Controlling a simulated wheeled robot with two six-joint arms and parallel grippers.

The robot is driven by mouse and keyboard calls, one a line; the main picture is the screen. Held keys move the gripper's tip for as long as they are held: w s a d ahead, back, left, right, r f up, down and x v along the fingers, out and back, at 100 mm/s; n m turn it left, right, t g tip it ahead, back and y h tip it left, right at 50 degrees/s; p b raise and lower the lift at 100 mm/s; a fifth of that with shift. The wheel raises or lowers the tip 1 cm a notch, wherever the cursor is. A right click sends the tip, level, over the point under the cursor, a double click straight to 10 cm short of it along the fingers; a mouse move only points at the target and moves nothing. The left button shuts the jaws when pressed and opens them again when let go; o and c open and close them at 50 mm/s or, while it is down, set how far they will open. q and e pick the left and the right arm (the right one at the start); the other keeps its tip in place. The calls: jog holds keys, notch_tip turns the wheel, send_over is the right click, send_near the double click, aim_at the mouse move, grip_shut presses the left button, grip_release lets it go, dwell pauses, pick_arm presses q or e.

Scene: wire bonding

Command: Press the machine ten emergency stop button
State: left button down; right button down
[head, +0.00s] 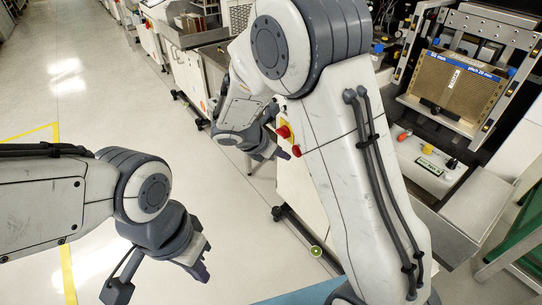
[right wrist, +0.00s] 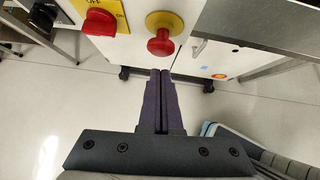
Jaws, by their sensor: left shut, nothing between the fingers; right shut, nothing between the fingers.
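A red mushroom-shaped emergency stop button (right wrist: 161,42) on a round yellow base sits on a white machine front in the right wrist view. A small red shape at the edge of my right arm in the head view (head: 297,151) looks like it. My right gripper (right wrist: 161,72) is shut and empty, its purple fingertips pointing at the machine front just below the button in the picture; I cannot tell whether they touch. In the head view this gripper (head: 284,154) is partly hidden by my arm. My left gripper (head: 202,272) is shut and empty over the floor. No machine number is readable.
A red rotary switch (right wrist: 99,22) on a yellow OFF/ON plate is left of the button. A machine with a brown panel (head: 455,84) and several coloured buttons stands at right. Pale floor (head: 100,95) at left is open, with yellow tape (head: 68,275).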

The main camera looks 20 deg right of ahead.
jog(key=shift+w+d, duration=0.25)
jog(key=shift+d, duration=0.2)
jog(key=shift+w+d, duration=0.2)
jog(key=shift+d, duration=0.25)
jog(key=shift+w+d+p, duration=0.3)
jog(key=shift+d+p, duration=0.05)
jog(key=shift+d, duration=0.55)
jog(key=p, duration=0.3)
send_near(296, 150)
jog(key=s+a+r, duration=0.2)
jog(key=a, duration=0.3)
jog(key=shift+f, duration=0.3)
